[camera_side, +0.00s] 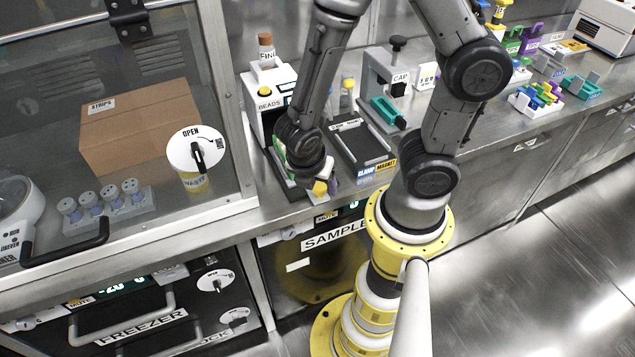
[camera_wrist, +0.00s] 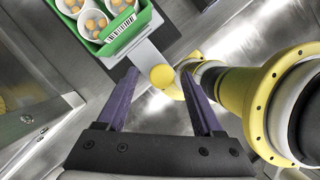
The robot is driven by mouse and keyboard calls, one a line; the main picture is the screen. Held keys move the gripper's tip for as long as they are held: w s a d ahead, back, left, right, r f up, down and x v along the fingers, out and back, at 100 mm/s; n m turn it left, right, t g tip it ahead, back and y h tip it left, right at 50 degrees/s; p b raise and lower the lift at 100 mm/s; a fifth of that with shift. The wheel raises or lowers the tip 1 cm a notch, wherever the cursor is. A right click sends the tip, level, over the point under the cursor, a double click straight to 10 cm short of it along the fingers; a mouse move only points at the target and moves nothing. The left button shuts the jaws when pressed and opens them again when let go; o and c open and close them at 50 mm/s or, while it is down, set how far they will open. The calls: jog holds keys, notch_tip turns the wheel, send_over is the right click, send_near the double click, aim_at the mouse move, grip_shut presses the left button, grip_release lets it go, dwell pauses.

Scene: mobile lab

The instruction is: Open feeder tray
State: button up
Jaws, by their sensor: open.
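The feeder tray (camera_wrist: 118,38) is green, with white cups of orange balls and a barcode label. A grey bar runs from it to a round yellow knob (camera_wrist: 163,77). My gripper (camera_wrist: 160,73) is open, its two purple fingers apart with the knob between their tips in the wrist view. I cannot tell whether the fingers touch it. In the side view my gripper (camera_side: 329,186) is low in front of the white feeder labelled BEADS (camera_side: 268,98), at the bench edge. My arm hides most of the tray there.
A black plate with rails (camera_side: 361,147) and a grey CAP press (camera_side: 392,78) stand right of the feeder. A glass-fronted cabinet (camera_side: 232,120) is close on the left. The SAMPLE panel (camera_side: 330,235) is below the bench edge. My yellow-ringed base is close on the right.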

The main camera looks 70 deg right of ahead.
jog(key=shift+r, duration=0.1)
jog(key=v, duration=1.3)
jog(key=shift+a+r, duration=0.15)
jog(key=shift+r, duration=0.1)
jog(key=s+d+r+m+t+y, duration=0.1)
jog(key=r+m, duration=0.3)
jog(key=m, duration=0.5)
jog(key=s+d+r+m+t+y, duration=0.2)
jog(key=r+m+t+y, duration=0.1)
jog(key=m, duration=0.6)
notch_tip(320, 180, up, 2)
jog(key=shift+s+d+r+t, duration=0.15)
jog(key=shift+s+d+t, duration=0.15)
jog(key=shift+t, duration=0.5)
